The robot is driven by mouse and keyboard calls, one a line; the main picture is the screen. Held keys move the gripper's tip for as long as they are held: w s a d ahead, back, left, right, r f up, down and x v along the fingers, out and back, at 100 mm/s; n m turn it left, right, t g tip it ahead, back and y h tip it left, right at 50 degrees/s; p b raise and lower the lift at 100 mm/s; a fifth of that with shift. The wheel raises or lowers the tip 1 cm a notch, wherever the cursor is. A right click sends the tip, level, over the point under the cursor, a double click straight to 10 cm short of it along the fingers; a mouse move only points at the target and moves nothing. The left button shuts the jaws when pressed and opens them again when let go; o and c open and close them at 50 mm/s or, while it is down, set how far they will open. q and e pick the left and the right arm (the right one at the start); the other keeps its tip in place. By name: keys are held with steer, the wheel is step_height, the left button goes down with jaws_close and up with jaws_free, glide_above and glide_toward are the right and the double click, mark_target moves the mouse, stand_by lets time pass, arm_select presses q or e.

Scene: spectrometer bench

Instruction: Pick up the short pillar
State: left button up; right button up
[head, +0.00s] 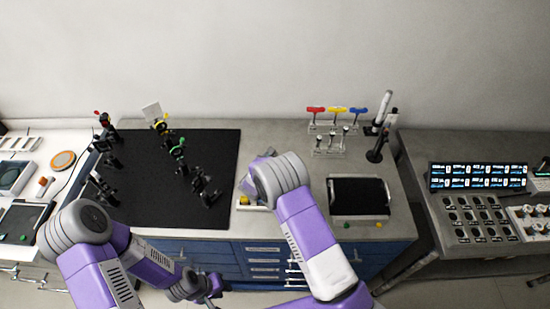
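Which thing is the short pillar is not certain. A short dark post on a round base (376,152) stands at the right back of the bench, beside a taller pale-topped post (384,104). Several black post-mounted optics, such as one with a green top (178,151), stand on the black board (150,205). My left gripper (213,289) is low in front of the bench, far from these posts, and too small and dark to tell open from shut. My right arm reaches over the bench middle; its gripper is hidden behind its own links.
A rack with red, yellow and blue handled tools (337,110) stands at the back. A black-topped tray (358,197) lies at the right front. A side table at the right holds a display panel (478,176) and knobs.

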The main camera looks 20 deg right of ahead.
steer(key=shift+w+d+f, duration=0.1)
steer(key=shift+w, duration=0.05)
jaws_close()
stand_by(0.4)
